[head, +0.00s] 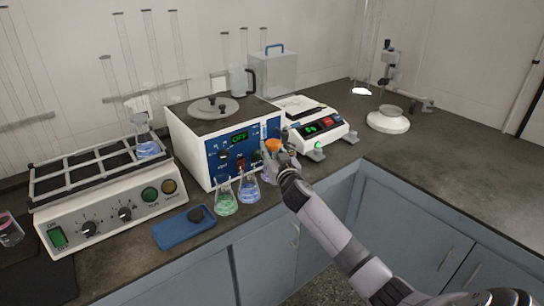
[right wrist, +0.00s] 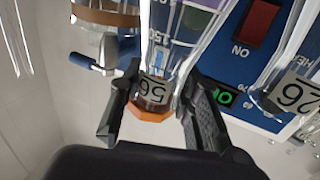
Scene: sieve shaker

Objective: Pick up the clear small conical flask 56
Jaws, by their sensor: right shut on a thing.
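The small conical flask 56 (right wrist: 165,62) shows in the right wrist view, its label with 56 and an orange band at its end between my fingers. My right gripper (right wrist: 158,118) is shut on it, one black finger on each side. In the head view my right gripper (head: 279,158) is at the front right corner of the blue-panelled device, by the orange top (head: 272,145) of the flask. The gripper hides much of the flask there. My left gripper is out of view.
Flasks with green (head: 226,203) and blue (head: 248,190) liquid stand left of the gripper, before the blue-panelled device (head: 215,150). A balance (head: 318,132) stands to the right. A shaker (head: 110,195) and a blue pad (head: 183,228) are at left. The right counter is largely free.

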